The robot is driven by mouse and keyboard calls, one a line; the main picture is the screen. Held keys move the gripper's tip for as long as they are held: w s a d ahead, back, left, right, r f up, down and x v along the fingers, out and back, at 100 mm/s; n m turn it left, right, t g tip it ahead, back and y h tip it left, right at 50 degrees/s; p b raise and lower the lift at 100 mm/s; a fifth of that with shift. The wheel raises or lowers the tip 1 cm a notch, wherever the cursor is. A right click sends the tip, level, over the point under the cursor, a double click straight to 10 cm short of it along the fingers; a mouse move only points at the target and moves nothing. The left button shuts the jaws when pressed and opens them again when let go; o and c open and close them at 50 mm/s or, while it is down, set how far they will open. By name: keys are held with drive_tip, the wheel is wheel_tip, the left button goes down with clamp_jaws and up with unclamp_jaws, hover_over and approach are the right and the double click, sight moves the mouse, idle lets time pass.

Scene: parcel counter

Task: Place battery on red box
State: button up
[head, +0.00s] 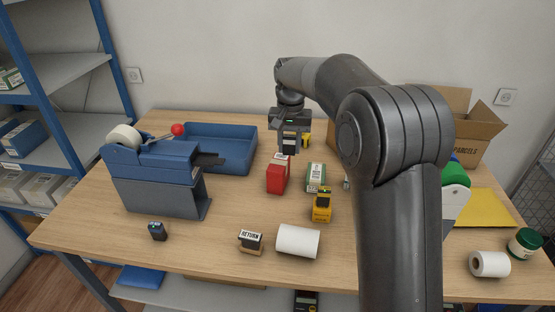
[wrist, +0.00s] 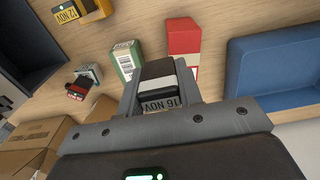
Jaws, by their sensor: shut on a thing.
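My gripper (head: 290,146) is shut on a small black block (wrist: 158,70) with a white band and a printed strip. I cannot tell for sure that this block is the battery. The red box (head: 277,178) stands upright on the table, with a pale label near its top. In the head view my gripper hangs above and slightly behind it. The held block is mostly hidden in the head view.
A green-white carton (head: 316,177) and a yellow stamp (head: 321,208) stand right of the red box. The blue tray (head: 247,163) and tape dispenser (head: 160,180) are left. A small dark block (head: 158,231), RETURN stamp (head: 251,241) and white roll (head: 298,241) lie in front.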

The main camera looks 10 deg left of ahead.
sight(278, 168)
drive_tip(key=a, duration=0.1)
drive_tip(key=a+f, duration=0.2)
drive_tip(key=shift+w+a, duration=0.2)
drive_tip(key=shift+w, duration=0.15)
drive_tip(key=shift+f, duration=2.05)
drive_tip(key=o, duration=1)
drive_tip(key=shift+f, duration=0.15)
wheel_tip(278, 168, up, 12)
drive_tip(key=shift+r, duration=0.2)
